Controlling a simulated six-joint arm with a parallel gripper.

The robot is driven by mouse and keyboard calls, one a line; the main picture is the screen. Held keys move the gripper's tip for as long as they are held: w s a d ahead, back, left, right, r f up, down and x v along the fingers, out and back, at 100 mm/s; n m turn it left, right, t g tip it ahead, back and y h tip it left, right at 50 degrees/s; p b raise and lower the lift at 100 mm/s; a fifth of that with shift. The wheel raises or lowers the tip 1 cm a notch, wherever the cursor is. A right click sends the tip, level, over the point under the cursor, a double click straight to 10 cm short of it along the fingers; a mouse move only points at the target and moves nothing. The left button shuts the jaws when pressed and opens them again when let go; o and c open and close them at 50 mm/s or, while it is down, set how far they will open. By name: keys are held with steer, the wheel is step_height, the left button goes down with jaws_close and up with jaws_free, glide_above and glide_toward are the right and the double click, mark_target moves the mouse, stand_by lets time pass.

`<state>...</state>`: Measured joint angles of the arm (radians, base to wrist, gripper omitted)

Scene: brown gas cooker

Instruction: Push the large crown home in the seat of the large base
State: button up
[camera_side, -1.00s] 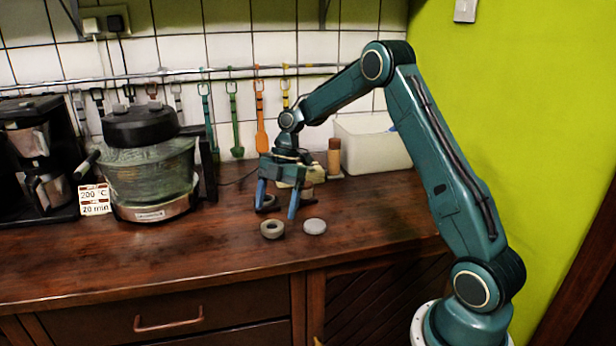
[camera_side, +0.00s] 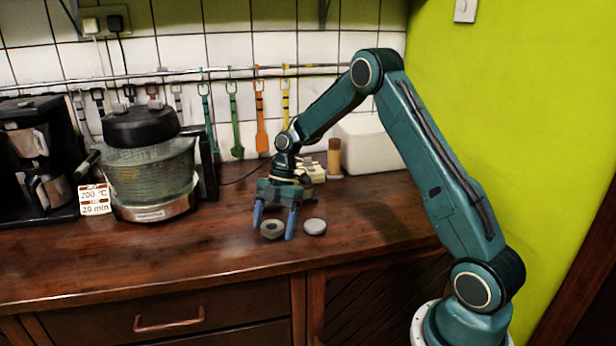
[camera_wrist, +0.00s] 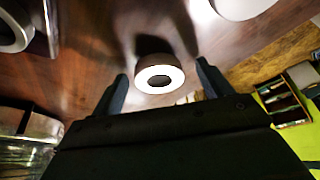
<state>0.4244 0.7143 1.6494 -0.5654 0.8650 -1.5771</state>
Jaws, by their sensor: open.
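A short, ring-shaped piece (camera_side: 272,230) with a dark central hole stands on the wooden counter. In the wrist view its top (camera_wrist: 144,80) is a pale ring above a darker brown body. I cannot tell whether it is the crown, the base, or one sitting in the other, nor how deep any seat is. My gripper (camera_side: 274,232) is open, with its blue fingers pointing down on either side of the ring-shaped piece. No contact is visible. In the wrist view the fingers (camera_wrist: 163,72) flank the piece and are empty.
A flat grey disc (camera_side: 315,226) lies close to the right of the right finger. A glass-bowled appliance (camera_side: 150,165) and a small sign (camera_side: 95,199) stand left. A white bin (camera_side: 368,145) and a brown jar (camera_side: 334,156) stand behind. The front counter is clear.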

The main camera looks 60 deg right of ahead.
mark_target(274, 227)
steer(key=c, duration=1)
steer(key=shift+r, duration=0.1)
steer(key=shift+r, duration=4.95)
